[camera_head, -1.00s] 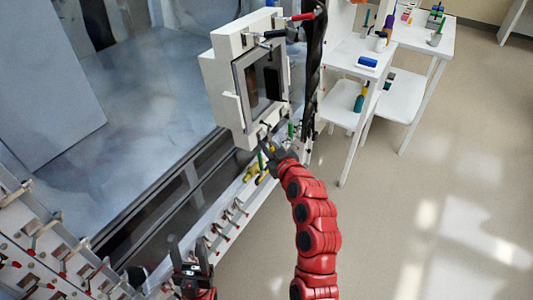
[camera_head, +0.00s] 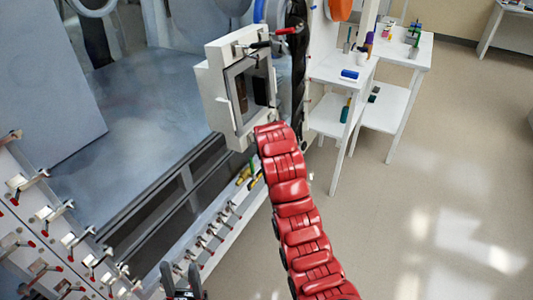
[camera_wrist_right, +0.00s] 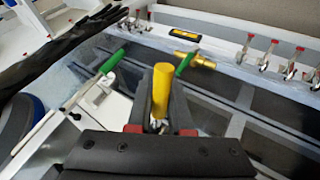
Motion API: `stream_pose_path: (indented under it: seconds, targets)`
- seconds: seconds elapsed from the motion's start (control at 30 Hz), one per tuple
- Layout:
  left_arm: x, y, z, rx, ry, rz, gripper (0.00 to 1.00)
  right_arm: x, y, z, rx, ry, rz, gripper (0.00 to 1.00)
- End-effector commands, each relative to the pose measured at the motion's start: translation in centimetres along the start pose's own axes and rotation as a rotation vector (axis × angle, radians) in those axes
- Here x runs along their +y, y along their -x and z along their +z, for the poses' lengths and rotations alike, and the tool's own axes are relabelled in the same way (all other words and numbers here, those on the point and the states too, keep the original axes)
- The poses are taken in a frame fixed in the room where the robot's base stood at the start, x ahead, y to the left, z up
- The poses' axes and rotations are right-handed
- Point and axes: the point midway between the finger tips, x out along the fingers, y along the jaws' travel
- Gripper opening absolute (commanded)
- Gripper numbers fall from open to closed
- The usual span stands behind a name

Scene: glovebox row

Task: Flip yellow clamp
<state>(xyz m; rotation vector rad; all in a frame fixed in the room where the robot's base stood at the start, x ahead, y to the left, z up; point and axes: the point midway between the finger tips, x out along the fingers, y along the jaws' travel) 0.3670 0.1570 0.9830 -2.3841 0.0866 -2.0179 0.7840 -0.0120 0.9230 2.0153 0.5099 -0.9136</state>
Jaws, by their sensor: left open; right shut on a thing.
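The yellow clamp's handle (camera_wrist_right: 162,84) stands up between the dark fingers of my right gripper (camera_wrist_right: 157,106) in the right wrist view. The gripper is shut on it. A metal part shows just under the handle; the rest of the clamp is hidden. In the head view my red right arm covers this gripper and the clamp, beside the white framed door box (camera_head: 220,80). My left gripper (camera_head: 181,273) is open and empty at the bottom edge of the head view, apart from the clamps.
Green-handled clamps (camera_wrist_right: 112,61) and a brass fitting (camera_wrist_right: 192,60) are close by in the wrist view. A yellow and black tool (camera_wrist_right: 185,37) lies on the ledge. Several red-tipped clamps (camera_head: 72,238) line the left frame. Floor at right is clear.

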Motion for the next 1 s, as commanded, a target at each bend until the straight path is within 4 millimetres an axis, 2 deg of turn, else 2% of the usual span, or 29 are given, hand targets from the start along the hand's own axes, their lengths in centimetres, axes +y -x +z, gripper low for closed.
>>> stream_pose_path:
  seconds: [0.4,1.0]
  targets:
    - [-0.1,-1.2,-0.2,0.000,0.000,0.000,0.50,0.5,0.8,0.0,-0.183,0.125,-0.012,0.00]
    - [-0.1,-1.4,-0.2,0.000,0.000,0.000,0.50,0.7,1.0,-0.2,-0.212,0.150,-0.008,0.00]
